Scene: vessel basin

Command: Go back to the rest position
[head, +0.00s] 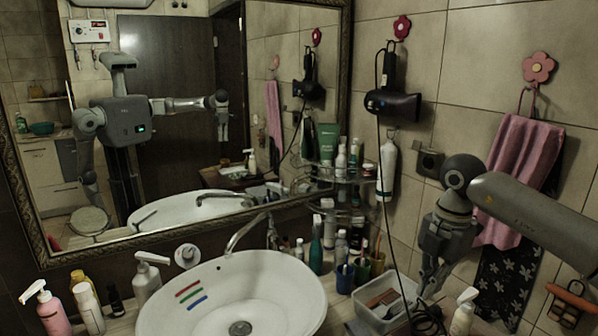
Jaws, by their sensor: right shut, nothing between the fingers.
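My right gripper (427,284) hangs at the end of my right arm, which comes in from the right edge. Its dark fingers point down and are shut with nothing between them. It is at the right of the basin, in front of the tiled wall, over or near a clear plastic box (362,312); the exact height gap is hard to tell. My left gripper does not show directly. The mirror (170,120) reflects my body, with one arm stretched out and the other lowered.
A white vessel basin (270,285) with coloured stripes stands on the counter. Pump bottles, including a pink one (52,312), stand left. A corner shelf (345,180) holds several bottles. A hair dryer (393,104) and its cord hang on the wall. A pink towel (520,170) hangs behind my right arm.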

